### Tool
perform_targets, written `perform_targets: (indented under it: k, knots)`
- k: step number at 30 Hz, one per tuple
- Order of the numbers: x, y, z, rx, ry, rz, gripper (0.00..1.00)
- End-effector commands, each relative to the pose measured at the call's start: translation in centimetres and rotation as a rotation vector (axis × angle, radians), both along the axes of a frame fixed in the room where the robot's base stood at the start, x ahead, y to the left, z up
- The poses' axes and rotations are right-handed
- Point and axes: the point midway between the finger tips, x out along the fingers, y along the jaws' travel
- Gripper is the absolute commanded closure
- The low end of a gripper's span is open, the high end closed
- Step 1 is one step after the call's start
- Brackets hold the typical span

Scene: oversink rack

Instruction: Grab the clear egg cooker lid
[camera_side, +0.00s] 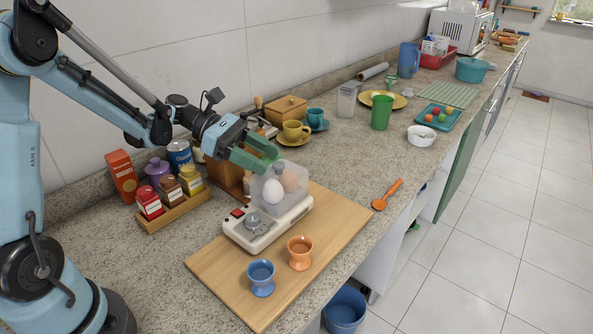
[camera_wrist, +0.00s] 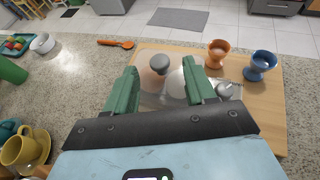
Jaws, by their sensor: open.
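The clear egg cooker lid (camera_side: 268,184) sits over several eggs on the white egg cooker (camera_side: 265,225), on a wooden board (camera_side: 335,226). In the wrist view the lid's grey knob (camera_wrist: 160,64) stands up between my two green fingers. My gripper (camera_side: 258,156) is open and empty at the top rear of the lid. In the wrist view my gripper (camera_wrist: 160,80) has one finger on each side of the knob, apart from it.
A blue egg cup (camera_side: 261,278) and an orange egg cup (camera_side: 300,253) stand on the board in front of the cooker. A spice rack (camera_side: 172,212) is at left. Yellow (camera_side: 295,131) and teal cups stand behind. An orange spoon (camera_side: 387,194) lies right, with bare counter around it.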

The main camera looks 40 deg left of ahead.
Motion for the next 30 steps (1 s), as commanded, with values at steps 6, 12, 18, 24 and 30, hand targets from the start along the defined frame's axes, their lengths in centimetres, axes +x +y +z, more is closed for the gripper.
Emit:
perform_targets:
  k: [6, 12, 18, 24, 30]
  knots:
    - [0.7, -1.7, -0.7, 0.0, 0.0, 0.0, 0.45]
    - [0.7, -1.7, -0.8, 0.0, 0.0, 0.001, 0.45]
    - [0.7, -1.7, -0.8, 0.0, 0.0, 0.001, 0.73]
    - [0.7, -1.7, -0.8, 0.0, 0.0, 0.001, 1.0]
    - [0.7, -1.7, -0.7, 0.0, 0.0, 0.0, 1.0]
